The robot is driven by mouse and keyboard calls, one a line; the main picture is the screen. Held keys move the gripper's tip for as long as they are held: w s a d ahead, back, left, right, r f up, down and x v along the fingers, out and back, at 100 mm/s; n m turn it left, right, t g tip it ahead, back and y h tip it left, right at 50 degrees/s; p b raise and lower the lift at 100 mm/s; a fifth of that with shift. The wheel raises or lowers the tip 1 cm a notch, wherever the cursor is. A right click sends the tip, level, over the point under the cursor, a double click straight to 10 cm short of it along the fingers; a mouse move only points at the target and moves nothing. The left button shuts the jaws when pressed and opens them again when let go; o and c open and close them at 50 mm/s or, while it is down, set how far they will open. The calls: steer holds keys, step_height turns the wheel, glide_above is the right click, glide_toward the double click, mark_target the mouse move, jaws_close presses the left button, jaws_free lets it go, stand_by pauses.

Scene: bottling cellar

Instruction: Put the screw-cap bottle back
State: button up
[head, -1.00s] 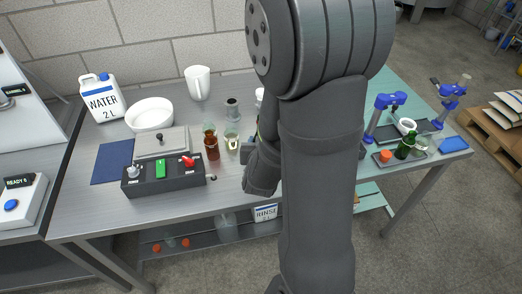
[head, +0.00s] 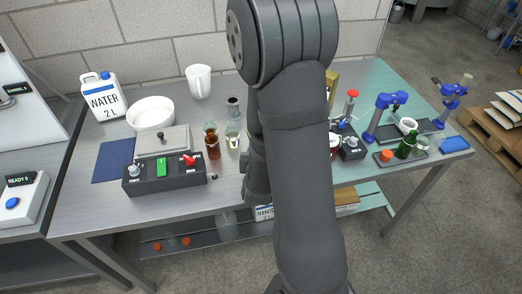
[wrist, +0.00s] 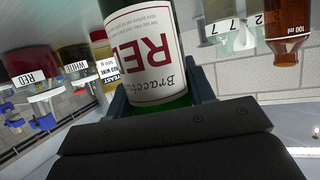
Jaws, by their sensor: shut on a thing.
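My gripper (wrist: 160,98) is shut on a green glass bottle (wrist: 150,50) in the wrist view. The bottle has a white label reading RED, upside down in that picture. Its two ends are not clearly seen, so I cannot tell what cap it has. In the head view my arm hides both the gripper and the held bottle. Another, small green bottle (head: 406,146) stands on a tray (head: 385,163) at the right of the bench, beside an orange cap-like piece (head: 386,156).
An amber bottle (head: 212,150) and a small glass vessel (head: 232,141) stand left of my arm, behind a dark control box (head: 165,178). Blue stands (head: 388,103) rise at the right. Jars labelled RED (wrist: 30,65) and WHITE (wrist: 75,52) show in the wrist view.

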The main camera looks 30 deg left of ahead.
steer(key=shift+f, duration=0.15)
steer(key=o, duration=1.3)
steer(key=shift+c, duration=0.2)
steer(key=shift+s+d+r, duration=0.15)
steer(key=shift+s+r, duration=0.1)
steer(key=shift+r, duration=0.1)
steer(key=v, duration=1.1)
steer(key=shift+s+d, duration=0.15)
steer(key=x, duration=1.2)
steer(key=shift+f, duration=0.15)
